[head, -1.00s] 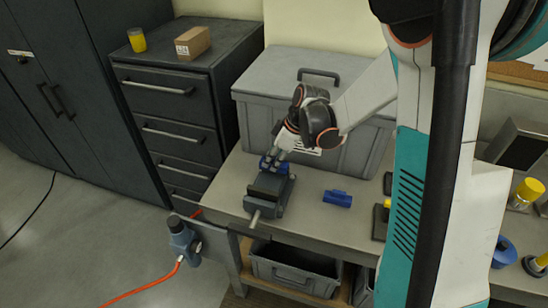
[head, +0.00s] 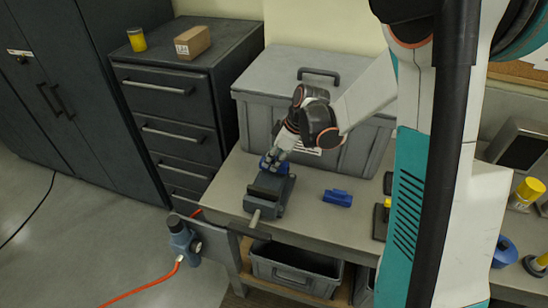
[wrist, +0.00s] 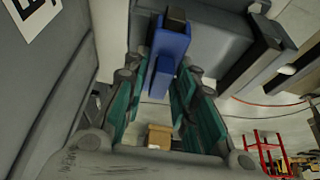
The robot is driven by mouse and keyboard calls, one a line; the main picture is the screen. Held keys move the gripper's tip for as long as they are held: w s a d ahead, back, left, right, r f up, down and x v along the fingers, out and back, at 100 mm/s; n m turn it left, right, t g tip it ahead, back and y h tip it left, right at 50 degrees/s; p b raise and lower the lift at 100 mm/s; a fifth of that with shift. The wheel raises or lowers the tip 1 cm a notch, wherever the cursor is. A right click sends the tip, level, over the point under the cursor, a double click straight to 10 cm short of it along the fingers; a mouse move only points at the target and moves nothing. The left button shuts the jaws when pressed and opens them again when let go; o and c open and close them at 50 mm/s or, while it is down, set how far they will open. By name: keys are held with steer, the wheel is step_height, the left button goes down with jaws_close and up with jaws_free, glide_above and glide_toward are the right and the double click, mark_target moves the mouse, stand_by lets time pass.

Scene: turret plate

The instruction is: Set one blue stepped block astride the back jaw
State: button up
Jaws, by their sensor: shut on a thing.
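A grey bench vise (head: 266,196) stands near the table's left end, its handle toward the front. My gripper (head: 272,164) points down at its back end. It is shut on one blue stepped block (wrist: 167,50), which shows between the teal finger pads in the wrist view. In the head view only bits of this block show around the fingers, at the back jaw. The fingers hide most of that jaw, so I cannot tell whether the block is fully seated astride it. A second blue stepped block (head: 338,197) lies on the table to the right.
A large grey lidded crate (head: 345,155) stands behind the vise, close to my wrist. The table (head: 310,213) is bare between the vise and the second block. A dark drawer cabinet (head: 185,110) stands to the left, with a cardboard box (head: 192,41) on top.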

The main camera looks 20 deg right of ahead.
steer(key=shift+f, duration=0.25)
stand_by(0.6)
steer(key=o, duration=1.1)
steer(key=shift+o, duration=0.2)
steer(key=shift+r, duration=0.1)
steer(key=v, duration=1.2)
steer(key=shift+b, duration=0.3)
